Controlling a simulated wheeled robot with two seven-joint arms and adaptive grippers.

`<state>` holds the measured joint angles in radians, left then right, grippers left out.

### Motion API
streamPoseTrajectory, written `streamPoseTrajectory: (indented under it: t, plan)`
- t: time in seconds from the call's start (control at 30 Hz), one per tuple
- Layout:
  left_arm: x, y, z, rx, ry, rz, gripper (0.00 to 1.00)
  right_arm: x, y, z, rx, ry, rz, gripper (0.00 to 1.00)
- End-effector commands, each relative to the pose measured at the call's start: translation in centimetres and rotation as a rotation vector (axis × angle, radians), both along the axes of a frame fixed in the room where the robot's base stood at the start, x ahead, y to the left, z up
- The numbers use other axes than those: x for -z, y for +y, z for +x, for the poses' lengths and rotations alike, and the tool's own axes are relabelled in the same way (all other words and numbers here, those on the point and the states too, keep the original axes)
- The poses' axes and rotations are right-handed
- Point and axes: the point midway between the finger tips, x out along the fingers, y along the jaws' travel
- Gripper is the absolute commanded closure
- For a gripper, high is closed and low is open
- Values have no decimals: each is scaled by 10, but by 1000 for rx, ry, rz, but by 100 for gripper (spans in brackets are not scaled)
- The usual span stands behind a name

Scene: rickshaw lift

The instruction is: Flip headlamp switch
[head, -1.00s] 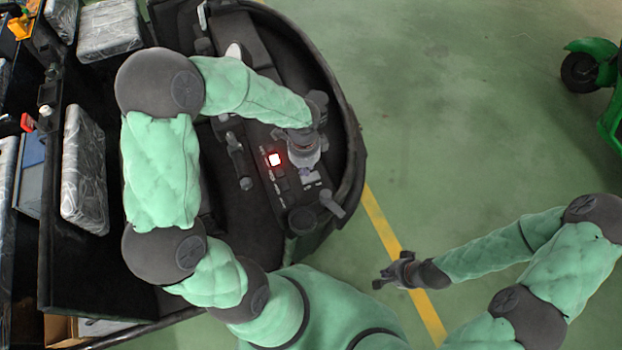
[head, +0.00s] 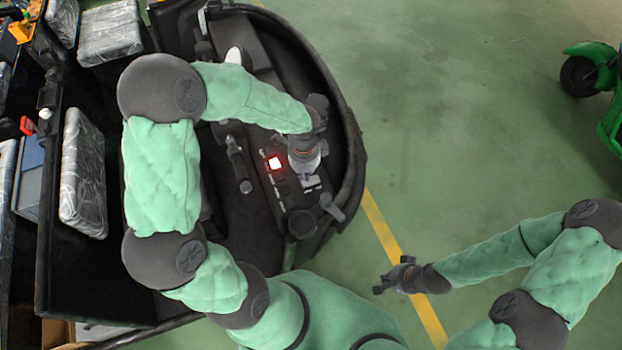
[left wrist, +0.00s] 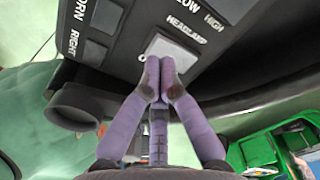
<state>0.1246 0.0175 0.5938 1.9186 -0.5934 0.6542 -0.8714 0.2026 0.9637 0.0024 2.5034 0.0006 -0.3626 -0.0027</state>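The headlamp switch (left wrist: 172,54) is a light grey square rocker on the black dashboard panel, beside the label HEADLAMP in the left wrist view. My left gripper (left wrist: 159,62) has its two purple-grey fingertips together, over the near edge of the switch; whether they touch it I cannot tell. In the head view my left gripper (head: 307,176) is over the switch panel and hides part of it. My right gripper (head: 383,282) hangs over the floor, apart from the vehicle, with its fingers looking spread and nothing between them.
Dark switches labelled HORN and RIGHT (left wrist: 95,52) sit beside the headlamp switch. A round dark knob (left wrist: 76,106) stands at the panel's edge. The vehicle's curved black rim (head: 352,150) surrounds the dashboard.

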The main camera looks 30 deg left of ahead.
Motion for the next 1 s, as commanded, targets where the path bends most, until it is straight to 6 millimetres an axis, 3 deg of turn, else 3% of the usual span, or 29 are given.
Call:
streamPoseTrajectory:
  t: [1.0]
  plan:
    - [6,0,0,0,0,0,100,5,0,0,0,0,0,100]
